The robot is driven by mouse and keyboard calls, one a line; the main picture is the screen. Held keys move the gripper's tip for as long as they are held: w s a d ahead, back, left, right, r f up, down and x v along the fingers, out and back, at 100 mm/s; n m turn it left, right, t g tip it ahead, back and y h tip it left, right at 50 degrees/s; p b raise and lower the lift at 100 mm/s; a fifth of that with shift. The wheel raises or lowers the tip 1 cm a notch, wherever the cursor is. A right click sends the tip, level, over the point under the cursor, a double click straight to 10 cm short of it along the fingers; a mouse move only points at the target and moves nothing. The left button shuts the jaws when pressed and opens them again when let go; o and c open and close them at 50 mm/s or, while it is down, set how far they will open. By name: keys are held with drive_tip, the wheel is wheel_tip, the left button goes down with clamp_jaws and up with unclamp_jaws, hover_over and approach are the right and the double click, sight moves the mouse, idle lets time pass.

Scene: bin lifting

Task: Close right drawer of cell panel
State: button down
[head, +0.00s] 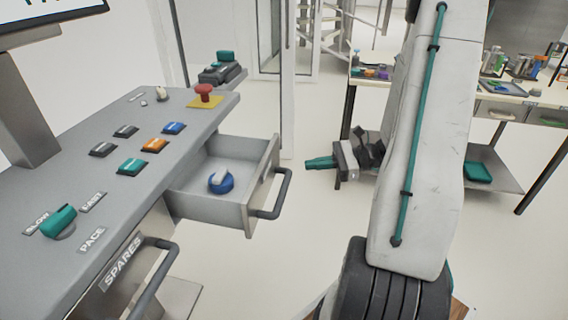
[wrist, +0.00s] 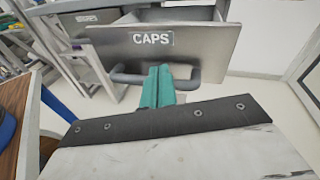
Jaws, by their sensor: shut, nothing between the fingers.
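The right drawer (head: 205,207) of the grey cell panel (head: 95,145) stands pulled out, with a blue round cap-like piece (head: 221,182) inside. Its front (wrist: 190,42) carries a CAPS label in the wrist view. A dark bar handle (head: 275,197) sticks out from the drawer front; it also shows in the wrist view (wrist: 125,78). My gripper (head: 310,163) has teal fingers, shut and empty, pointing at the drawer front from the right. In the head view a gap shows between the fingertips and the handle. In the wrist view the fingers (wrist: 157,80) overlap the middle of the handle; contact is unclear.
A second drawer front, marked SPARES (head: 124,262), with its own handle, sits nearer on the panel. Buttons, a teal knob (head: 58,221) and a red stop button (head: 204,92) are on top. A workbench (head: 520,97) stands at the right. The floor between is clear.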

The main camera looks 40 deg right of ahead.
drive_tip(key=s+d+f+m+t+h, duration=0.1)
drive_tip(key=d+f+m+t+h, duration=0.1)
drive_tip(key=d+f+m+t, duration=0.3)
approach(275, 162)
drive_tip(key=shift+g, duration=0.4)
drive_tip(key=x, duration=0.6)
drive_tip(key=shift+r, duration=0.35)
drive_tip(key=shift+w+a, duration=0.25)
drive_tip(key=shift+w, duration=0.15)
